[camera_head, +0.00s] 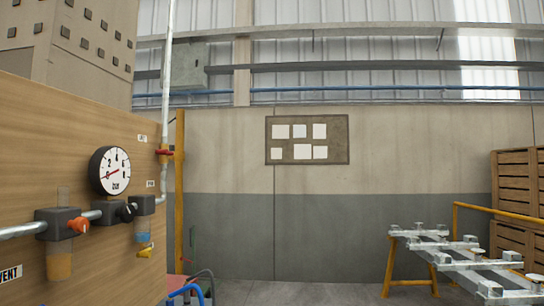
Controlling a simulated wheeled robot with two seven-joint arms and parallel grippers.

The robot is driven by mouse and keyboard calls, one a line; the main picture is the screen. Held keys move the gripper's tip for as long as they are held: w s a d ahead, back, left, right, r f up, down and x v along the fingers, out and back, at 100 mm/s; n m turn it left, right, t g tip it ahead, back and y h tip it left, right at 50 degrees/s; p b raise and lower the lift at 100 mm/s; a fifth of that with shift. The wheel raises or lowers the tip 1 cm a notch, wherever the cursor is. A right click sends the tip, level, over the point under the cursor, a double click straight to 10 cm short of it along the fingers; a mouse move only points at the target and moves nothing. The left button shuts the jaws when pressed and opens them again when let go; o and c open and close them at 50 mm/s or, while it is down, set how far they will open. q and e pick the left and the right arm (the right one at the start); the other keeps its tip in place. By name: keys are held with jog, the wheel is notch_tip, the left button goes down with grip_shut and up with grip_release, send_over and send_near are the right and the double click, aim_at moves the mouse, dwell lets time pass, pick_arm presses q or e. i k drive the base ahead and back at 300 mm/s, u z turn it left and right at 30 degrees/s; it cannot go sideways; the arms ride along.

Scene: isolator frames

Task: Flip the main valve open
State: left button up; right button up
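A wooden panel (50,130) on the left carries pneumatic fittings on a grey pipe (22,231). A red handle (164,152) sits at the panel's far edge, by a vertical white pipe (167,60). Neither gripper is in view.
A yellow post (179,200) stands beside the panel. A metal frame bench (470,268) and wooden crates (516,190) stand at right. A notice board (307,140) hangs on the back wall. Floor shows at bottom centre.

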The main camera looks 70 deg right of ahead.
aim_at(160, 151)
jog(key=z, duration=2.3)
jog(key=k, duration=0.65)
jog(key=z, duration=0.85)
jog(key=i, duration=2.4)
jog(key=u, duration=1.5)
jog(key=i, duration=0.4)
jog(key=u, duration=0.35)
